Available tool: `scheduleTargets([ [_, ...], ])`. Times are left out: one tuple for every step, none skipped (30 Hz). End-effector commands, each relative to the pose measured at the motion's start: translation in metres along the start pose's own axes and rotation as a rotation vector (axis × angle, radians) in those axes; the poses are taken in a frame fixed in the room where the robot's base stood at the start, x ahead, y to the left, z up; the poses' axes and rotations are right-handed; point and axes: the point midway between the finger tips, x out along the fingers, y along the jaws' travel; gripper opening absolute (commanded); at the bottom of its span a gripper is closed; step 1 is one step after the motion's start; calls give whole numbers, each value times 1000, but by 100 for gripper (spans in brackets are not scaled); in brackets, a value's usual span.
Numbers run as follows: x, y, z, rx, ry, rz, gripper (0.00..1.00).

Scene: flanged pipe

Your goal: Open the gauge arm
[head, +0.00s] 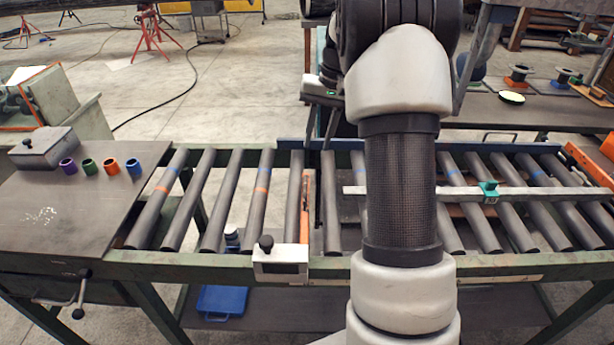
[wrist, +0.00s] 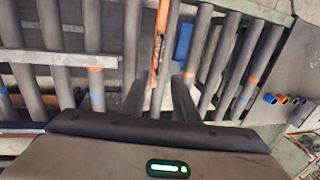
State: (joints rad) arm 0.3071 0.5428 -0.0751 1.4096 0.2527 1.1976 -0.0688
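The gauge arm (head: 304,205) looks like a narrow orange-edged bar running lengthwise between the rollers. Its near end meets a white box (head: 282,262) with a black knob (head: 266,243) on the conveyor's front rail. In the wrist view the gauge arm (wrist: 162,18) comes down from the top edge, orange with a dark middle part. My gripper (wrist: 160,82) has its two dark fingers apart, with the arm's lower end showing in the gap between them. I cannot tell their height above it. In the head view my gripper's fingers are mostly hidden behind my arm.
A pale bar (head: 465,193) with a green clamp (head: 489,190) lies across the right rollers. At left, a table (head: 60,225) holds a grey box (head: 44,148) and several coloured rings (head: 110,166). A blue bin (head: 222,302) sits below the conveyor.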

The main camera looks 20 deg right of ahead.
Motion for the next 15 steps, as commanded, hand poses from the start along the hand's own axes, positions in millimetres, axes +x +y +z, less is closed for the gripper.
scheduleTargets([
  [13,0,1,-1,-4,0,28],
  [19,0,1,-1,-4,0,28],
  [28,0,1,0,-5,0,28],
  [35,0,1,0,-4,-1,28],
  [42,0,1,0,-4,-1,28],
  [50,0,1,0,-4,-1,28],
  [57,0,1,1,-4,-1,28],
  [63,0,1,1,-4,-1,28],
  [72,0,1,1,-4,0,28],
  [78,0,1,1,-3,0,28],
  [84,0,1,1,-4,0,28],
  [91,0,1,1,-3,0,28],
  [96,0,1,0,-2,0,28],
  [101,0,1,0,-3,0,28],
  [107,0,1,0,-2,0,28],
])
